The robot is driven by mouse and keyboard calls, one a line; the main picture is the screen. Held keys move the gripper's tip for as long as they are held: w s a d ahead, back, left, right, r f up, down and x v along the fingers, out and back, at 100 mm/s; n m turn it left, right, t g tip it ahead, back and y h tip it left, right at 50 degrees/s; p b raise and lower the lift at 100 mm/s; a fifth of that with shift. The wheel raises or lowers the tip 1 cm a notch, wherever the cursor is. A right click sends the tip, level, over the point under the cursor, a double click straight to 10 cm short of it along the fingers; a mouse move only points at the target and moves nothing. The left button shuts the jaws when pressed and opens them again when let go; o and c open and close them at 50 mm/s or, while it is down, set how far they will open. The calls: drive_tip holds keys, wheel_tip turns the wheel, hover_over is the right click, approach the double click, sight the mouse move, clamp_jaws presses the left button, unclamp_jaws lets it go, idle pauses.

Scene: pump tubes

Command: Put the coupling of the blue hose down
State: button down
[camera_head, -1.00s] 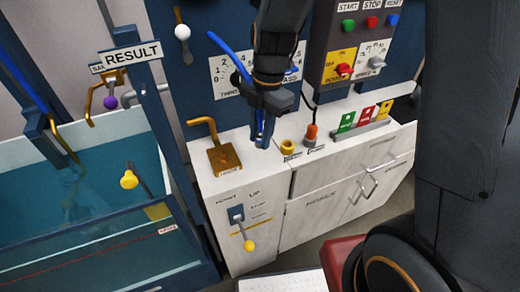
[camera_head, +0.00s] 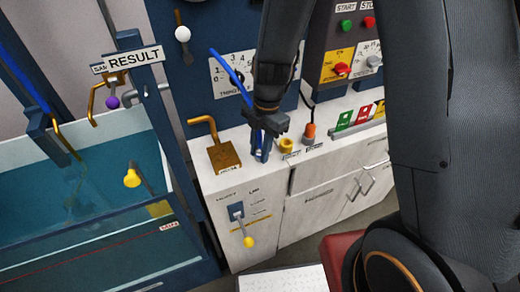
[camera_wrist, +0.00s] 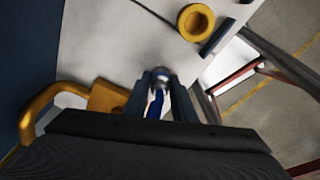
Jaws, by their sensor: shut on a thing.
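My gripper (camera_head: 262,148) points down over the white counter top (camera_head: 325,140), between the brass fitting and the yellow ring. It is shut on the coupling of the blue hose. In the wrist view the coupling (camera_wrist: 161,74) shows as a grey-blue metal end between the two fingers (camera_wrist: 162,100). The blue hose (camera_head: 228,70) rises from behind the gripper, curving up and left in front of the panel. Whether the coupling touches the counter I cannot tell.
A brass block with a bent pipe (camera_head: 223,155) stands left of my gripper. A yellow ring (camera_head: 287,145) and an orange-red plug (camera_head: 309,131) stand to the right. Coloured cards (camera_head: 362,117) are further right. A water tank (camera_head: 90,200) lies left. Counter front edge is near.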

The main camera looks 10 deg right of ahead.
drive_tip(key=shift+f, duration=0.15)
drive_tip(key=c, duration=1.5)
unclamp_jaws()
drive_tip(key=shift+o, duration=0.2)
drive_tip(key=shift+r, duration=0.2)
wheel_tip(320, 180, up, 11)
drive_tip(key=w+d+b, duration=0.1)
drive_tip(key=b, duration=0.2)
drive_tip(key=s+d+f+m+t, duration=0.1)
drive_tip(key=s+d+m, duration=0.3)
drive_tip(key=m, duration=0.9)
drive_tip(key=s+d+f+m+t+h, duration=0.1)
drive_tip(key=s+d+m, duration=0.3)
drive_tip(key=d+m, duration=0.3)
drive_tip(key=shift+s+d+m, duration=0.3)
drive_tip(key=shift+d+m, duration=0.1)
drive_tip(key=shift+m, duration=2.5)
